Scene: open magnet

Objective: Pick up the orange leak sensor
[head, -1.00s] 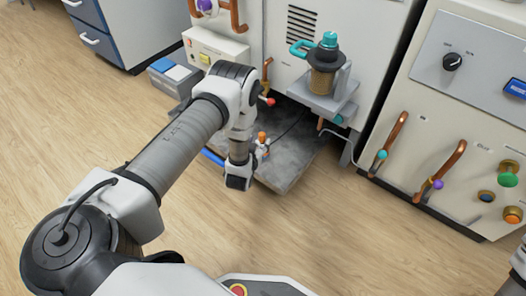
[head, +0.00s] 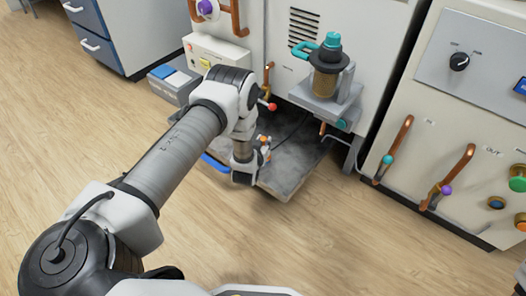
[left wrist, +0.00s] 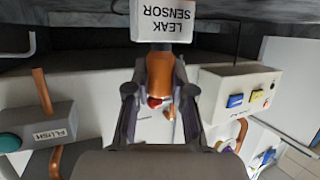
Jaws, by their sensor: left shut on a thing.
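The orange leak sensor (left wrist: 160,72) shows in the left wrist view between the two fingers of my left gripper (left wrist: 160,95). Its white block, labelled LEAK SENSOR upside down, is just beyond the fingertips. My left gripper is shut on the orange part. In the head view the sensor shows as a small orange and white piece (head: 264,142) beside my left gripper (head: 246,172), partly hidden by it. It is over the dark grey tray (head: 292,178); I cannot tell whether it touches the tray. My right gripper is out of view.
A pump-like unit with a teal cap (head: 331,40) stands on a bracket behind the tray. A red-tipped copper lever (head: 268,95) is close to my left wrist. A grey box with a blue top (head: 172,76) stands left. The wooden floor in front is clear.

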